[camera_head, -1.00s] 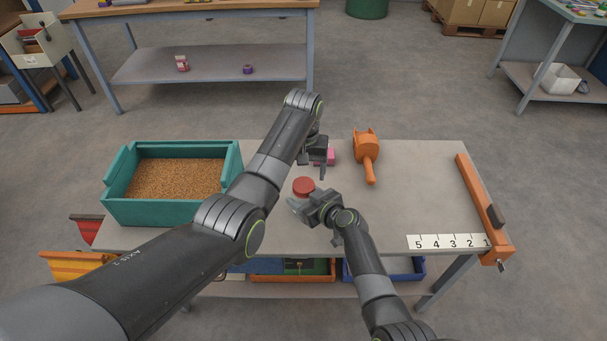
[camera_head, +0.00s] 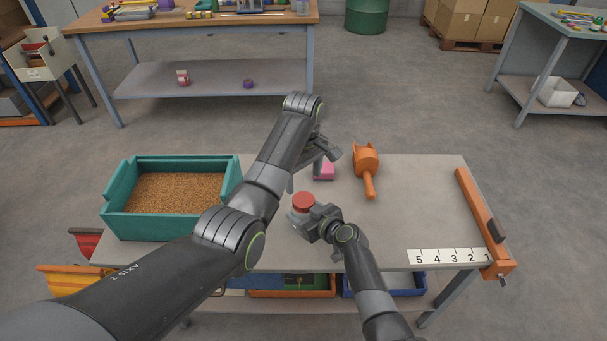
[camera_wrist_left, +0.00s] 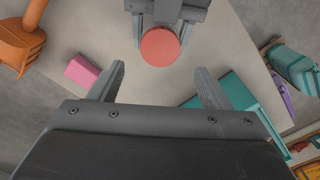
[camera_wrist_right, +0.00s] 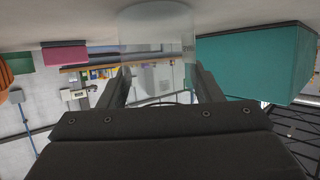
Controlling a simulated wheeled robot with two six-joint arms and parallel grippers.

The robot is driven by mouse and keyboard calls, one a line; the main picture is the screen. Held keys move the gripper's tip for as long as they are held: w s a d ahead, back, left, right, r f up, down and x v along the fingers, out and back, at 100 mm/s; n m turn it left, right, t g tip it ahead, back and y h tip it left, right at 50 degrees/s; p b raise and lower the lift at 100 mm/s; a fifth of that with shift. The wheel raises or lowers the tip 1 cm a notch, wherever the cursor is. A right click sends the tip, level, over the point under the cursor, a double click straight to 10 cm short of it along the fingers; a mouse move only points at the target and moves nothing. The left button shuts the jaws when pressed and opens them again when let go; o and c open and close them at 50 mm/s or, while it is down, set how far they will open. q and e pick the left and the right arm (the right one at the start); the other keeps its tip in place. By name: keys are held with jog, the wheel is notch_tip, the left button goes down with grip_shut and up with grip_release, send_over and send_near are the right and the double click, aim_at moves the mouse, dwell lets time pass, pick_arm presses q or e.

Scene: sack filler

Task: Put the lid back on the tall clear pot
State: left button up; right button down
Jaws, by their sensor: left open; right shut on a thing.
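The tall clear pot (camera_wrist_right: 157,50) stands between my right gripper's fingers, see-through and pale in the right wrist view. My right gripper (camera_head: 302,222) is shut on it. The round red lid (camera_head: 303,202) shows at the top of the pot and looks level; it also shows in the left wrist view (camera_wrist_left: 160,47). Whether it is fully seated cannot be told. My left gripper (camera_head: 318,152) is open and empty, above and behind the pot. In the left wrist view its fingers (camera_wrist_left: 160,76) are apart from the lid.
A pink block (camera_head: 324,172) lies just behind the pot. An orange tool (camera_head: 367,170) lies to its right. A teal bin of grain (camera_head: 116,222) stands on the left. An orange bar (camera_head: 480,212) and a number strip (camera_head: 447,256) are at the right. The table's right middle is clear.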

aim_at(303, 199)
pick_arm(q)
jog(key=shift+r+n, duration=0.15)
jog(key=shift+n, duration=0.25)
jog(key=shift+f, duration=4.05)
jog(key=c, duration=1)
jog(key=m, duration=1)
jog(key=o, duration=1.1)
jog(key=shift+c, duration=0.2)
